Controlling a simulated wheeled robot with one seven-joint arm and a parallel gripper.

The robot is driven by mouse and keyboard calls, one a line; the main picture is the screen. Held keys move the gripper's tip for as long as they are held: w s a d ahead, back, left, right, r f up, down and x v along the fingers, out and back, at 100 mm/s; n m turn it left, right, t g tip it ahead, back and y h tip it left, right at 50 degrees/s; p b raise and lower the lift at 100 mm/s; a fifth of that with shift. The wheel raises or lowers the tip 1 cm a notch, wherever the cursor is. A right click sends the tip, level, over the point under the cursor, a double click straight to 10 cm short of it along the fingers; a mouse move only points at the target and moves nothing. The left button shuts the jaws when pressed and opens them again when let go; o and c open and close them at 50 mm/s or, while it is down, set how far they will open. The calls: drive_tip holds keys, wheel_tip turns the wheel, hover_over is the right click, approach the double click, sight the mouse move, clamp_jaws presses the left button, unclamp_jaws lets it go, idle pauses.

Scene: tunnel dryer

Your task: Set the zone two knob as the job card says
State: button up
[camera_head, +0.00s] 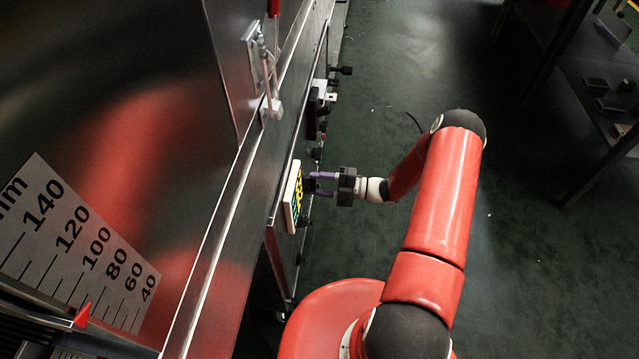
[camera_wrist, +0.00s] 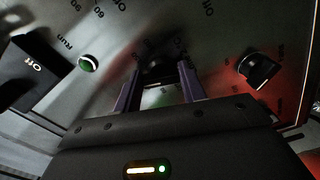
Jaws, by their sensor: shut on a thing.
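My gripper (camera_head: 316,184) reaches to the side panel of the dryer from the right in the head view. In the wrist view its two purple fingers (camera_wrist: 159,82) stand on either side of a dark knob (camera_wrist: 157,66) and are shut on it. The printed marks by this knob are partly hidden, so I cannot read its setting or zone name. Another black knob (camera_wrist: 257,70) with a pale pointer line sits to the right, apart from my gripper. A pale card (camera_head: 292,196) with yellow and green marks is beside my fingers in the head view; its writing is unreadable.
More black controls (camera_head: 318,108) stick out farther along the panel. A dark table (camera_head: 585,95) stands at the right; the floor (camera_head: 540,260) between is clear.

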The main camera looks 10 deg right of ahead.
drive_tip(key=shift+f, duration=0.1)
drive_tip(key=o, duration=1)
drive_tip(key=v, duration=0.8)
drive_tip(key=shift+b, duration=0.3)
